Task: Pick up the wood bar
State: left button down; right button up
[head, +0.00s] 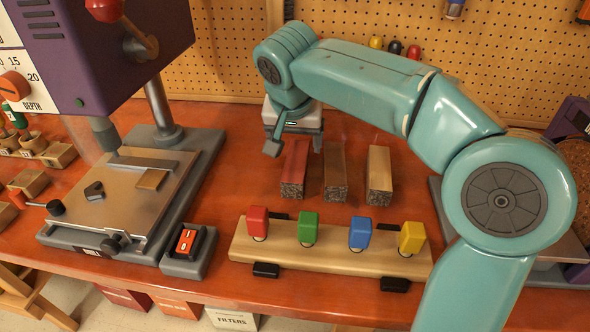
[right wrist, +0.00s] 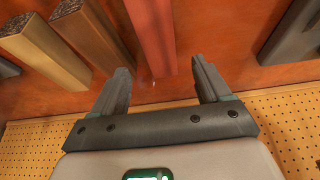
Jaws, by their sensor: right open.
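Three bars lie side by side on the orange-red bench: a red bar (head: 295,170), a dark brown bar (head: 335,172) and a pale tan wood bar (head: 379,172). Their near ends look speckled. My right gripper (head: 294,145) is open and empty over the far end of the red bar. In the right wrist view, the red bar (right wrist: 150,32) runs toward the gap between the open fingers (right wrist: 163,72). The brown bar (right wrist: 95,32) and the tan bar (right wrist: 42,50) lie to the left, outside the fingers. My left gripper is not in view.
A wooden block (head: 330,252) with red, green, blue and yellow pegs stands in front of the bars. A purple drill press (head: 100,50) with a grey base stands left. The pegboard wall (head: 500,70) rises behind. Bare bench lies left of the red bar.

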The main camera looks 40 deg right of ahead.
aim_at(297, 156)
jog(key=shift+x, duration=1.1)
jog(key=b+x, duration=0.1)
jog(key=x, duration=0.3)
jog(key=shift+f, duration=0.25)
jog(key=shift+w+d+f, duration=0.2)
jog(key=shift+f, duration=0.2)
jog(key=shift+r, duration=0.1)
jog(key=shift+s, duration=0.1)
jog(key=shift+f+b, duration=0.25)
jog(key=shift+b, duration=0.05)
jog(key=c, duration=1.2)
